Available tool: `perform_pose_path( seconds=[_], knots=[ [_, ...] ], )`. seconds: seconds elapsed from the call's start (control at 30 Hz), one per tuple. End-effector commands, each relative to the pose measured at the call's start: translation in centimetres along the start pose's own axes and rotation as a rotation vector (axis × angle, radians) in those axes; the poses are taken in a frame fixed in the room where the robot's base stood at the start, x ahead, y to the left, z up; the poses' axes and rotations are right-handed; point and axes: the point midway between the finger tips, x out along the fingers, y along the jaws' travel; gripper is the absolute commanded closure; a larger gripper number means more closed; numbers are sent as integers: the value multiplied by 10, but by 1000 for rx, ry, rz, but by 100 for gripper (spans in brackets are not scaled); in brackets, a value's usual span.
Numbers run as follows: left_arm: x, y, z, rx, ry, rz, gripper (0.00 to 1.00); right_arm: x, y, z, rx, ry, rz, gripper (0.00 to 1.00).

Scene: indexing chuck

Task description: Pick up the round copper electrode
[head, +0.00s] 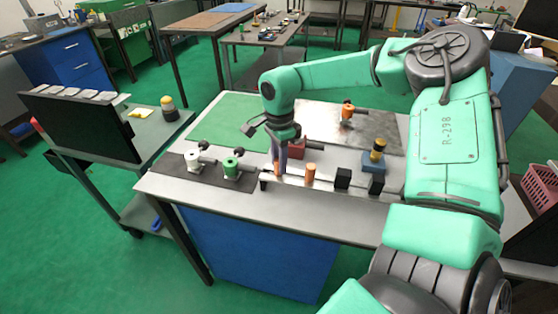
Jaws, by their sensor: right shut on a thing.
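My right gripper (281,155) points down over the near middle of the workbench and is shut on a slim copper-coloured piece (277,168), an electrode mostly hidden by the fingers. Its round or square shape is too small to tell. A second copper-coloured cylinder (310,172) stands upright just to the right, apart from the gripper. My left gripper is not in view.
A red block (297,149) is close behind the gripper. Two black blocks (343,179) and a blue block with a yellow-topped piece (374,160) stand to the right. The green mat (232,122) is mostly clear.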

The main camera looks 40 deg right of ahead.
Motion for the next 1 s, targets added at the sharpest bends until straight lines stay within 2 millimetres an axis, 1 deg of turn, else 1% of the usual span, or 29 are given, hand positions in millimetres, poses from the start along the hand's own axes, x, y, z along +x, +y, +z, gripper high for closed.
perform_pose_path(
  seconds=[0.17, 0.27, 0.37, 0.47, 0.57, 0.6, 0.7, 0.8, 0.9, 1.0],
  knots=[
    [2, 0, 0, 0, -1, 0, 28, -5, -1, 0, 0, 0, -3, 100],
    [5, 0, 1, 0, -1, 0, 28, -16, -1, 0, 0, 0, -5, 100],
    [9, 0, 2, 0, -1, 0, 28, -35, -2, 0, 0, 0, -7, 100],
    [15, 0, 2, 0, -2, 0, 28, -63, -2, 0, -1, 1, -9, 100],
    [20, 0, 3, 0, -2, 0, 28, -99, -2, 0, 1, 3, -10, 100],
    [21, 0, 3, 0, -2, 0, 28, -114, -2, 0, 1, 2, -10, 100],
    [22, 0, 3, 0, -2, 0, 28, -150, -1, 0, 0, 3, -7, 100],
    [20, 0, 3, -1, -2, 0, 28, -178, 0, 0, 1, 2, -5, 100],
    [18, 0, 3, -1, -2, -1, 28, -194, 0, 0, 0, 1, -2, 100],
    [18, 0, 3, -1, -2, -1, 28, -200, 0, 0, -1, 1, 0, 100]
  ],
)
